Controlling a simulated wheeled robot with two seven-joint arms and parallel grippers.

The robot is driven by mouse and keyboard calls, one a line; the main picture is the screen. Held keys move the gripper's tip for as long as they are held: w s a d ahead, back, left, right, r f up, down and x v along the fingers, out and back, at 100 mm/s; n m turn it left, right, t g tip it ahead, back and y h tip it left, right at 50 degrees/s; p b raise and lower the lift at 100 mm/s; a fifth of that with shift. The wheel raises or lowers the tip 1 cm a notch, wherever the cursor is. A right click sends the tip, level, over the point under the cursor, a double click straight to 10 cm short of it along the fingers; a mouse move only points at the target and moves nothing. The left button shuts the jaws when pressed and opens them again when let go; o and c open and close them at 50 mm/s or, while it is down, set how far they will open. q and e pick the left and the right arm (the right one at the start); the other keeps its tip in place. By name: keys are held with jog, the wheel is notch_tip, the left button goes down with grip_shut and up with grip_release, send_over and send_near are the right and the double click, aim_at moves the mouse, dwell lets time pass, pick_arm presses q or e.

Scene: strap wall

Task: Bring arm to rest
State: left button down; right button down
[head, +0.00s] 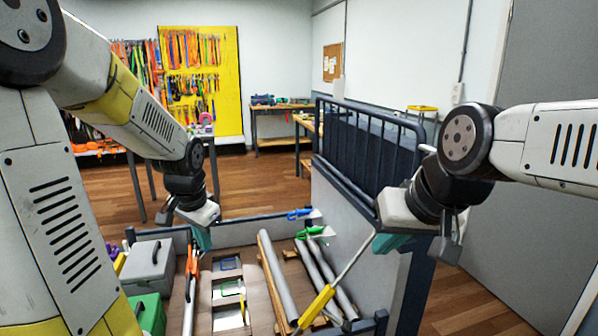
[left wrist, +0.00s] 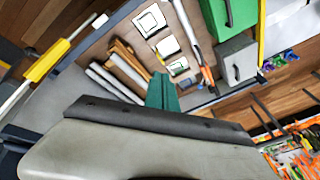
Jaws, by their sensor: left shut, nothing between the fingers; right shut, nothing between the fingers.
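My left arm comes in from the left in the head view. Its gripper (head: 202,238) points down above the low-walled bay, with teal fingers together and empty. The same teal fingers show in the left wrist view (left wrist: 163,92), closed, with nothing between them. My right arm comes in from the right. Its gripper (head: 390,243) has teal fingers, hangs beside the grey partition and holds nothing. Part of the right fingers is hidden behind the wrist housing and partition edge.
The bay holds a grey case (head: 149,266), a green box (head: 148,312), flat framed pieces (head: 229,287) and long grey tubes (head: 278,278). A yellow-handled tool (head: 317,306) leans near the partition (head: 345,225). A dark railing (head: 370,140) tops it. Wooden floor lies open behind.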

pick_arm(q)
jog(key=s+d+r+n+t+h, duration=0.1)
jog(key=s+d+r, duration=0.3)
jog(key=s, duration=0.4)
jog(key=s+d+r+n+t+h, duration=0.1)
jog(key=s+d+r+n, duration=0.3)
jog(key=s+r, duration=0.2)
jog(key=shift+s+r+t+h, duration=0.2)
jog(key=shift+s+t+h, duration=0.1)
jog(key=shift+s, duration=0.65)
